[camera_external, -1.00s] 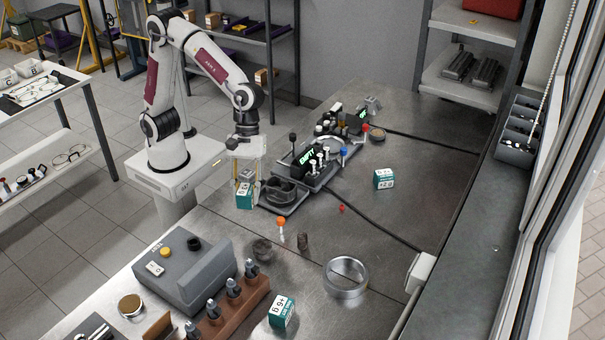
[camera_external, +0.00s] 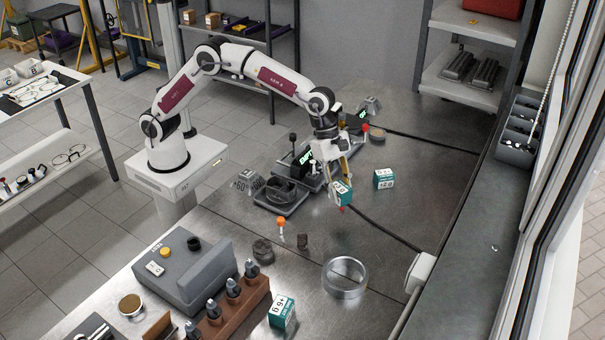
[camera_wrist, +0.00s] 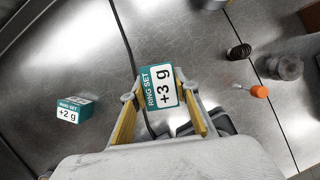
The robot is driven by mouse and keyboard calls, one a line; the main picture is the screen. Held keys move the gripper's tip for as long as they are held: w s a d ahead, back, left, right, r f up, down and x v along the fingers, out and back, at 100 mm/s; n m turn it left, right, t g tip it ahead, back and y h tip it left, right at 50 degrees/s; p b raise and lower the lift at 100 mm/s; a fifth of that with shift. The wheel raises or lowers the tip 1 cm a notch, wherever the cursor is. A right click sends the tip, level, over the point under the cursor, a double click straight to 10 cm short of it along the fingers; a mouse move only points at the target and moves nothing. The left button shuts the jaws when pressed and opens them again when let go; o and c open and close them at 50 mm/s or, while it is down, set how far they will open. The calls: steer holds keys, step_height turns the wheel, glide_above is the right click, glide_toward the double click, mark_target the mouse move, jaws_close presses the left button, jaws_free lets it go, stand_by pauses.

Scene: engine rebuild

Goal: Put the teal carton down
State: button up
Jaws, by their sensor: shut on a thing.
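The teal carton (camera_external: 342,193) is held in my gripper (camera_external: 340,182), in the air over the right middle of the metal bench. In the wrist view the carton (camera_wrist: 160,88) reads "RING SET +3 g" and sits between the two yellow-lined fingers of my gripper (camera_wrist: 158,100), which are shut on it. A second teal carton (camera_external: 384,179), marked "+2 g" in the wrist view (camera_wrist: 73,109), stands on the bench to the right. A third teal carton (camera_external: 282,312) stands at the front of the bench.
A dark tray (camera_external: 284,208) and a fixture with a green display (camera_external: 305,157) lie left of my gripper. A metal ring (camera_external: 345,278), an orange-topped tool (camera_external: 281,222) and small dark parts (camera_external: 303,242) stand nearer. A cable (camera_external: 388,236) crosses the bench. Bare bench surrounds the second carton.

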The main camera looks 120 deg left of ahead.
steer(key=w+a+n, duration=0.1)
steer(key=a, duration=0.2)
steer(key=w+a+f+n+y, duration=0.1)
steer(key=w+a, duration=0.1)
steer(key=a, duration=0.1)
steer(key=w+a+f+n, duration=0.1)
steer(key=w+a+n, duration=0.1)
steer(key=a, duration=0.2)
steer(key=shift+w+y, duration=0.1)
steer(key=shift+y, duration=0.2)
steer(key=shift+f, duration=0.15)
steer(key=shift+f, duration=2.45)
steer(key=shift+f, duration=0.1)
steer(key=o, duration=1.2)
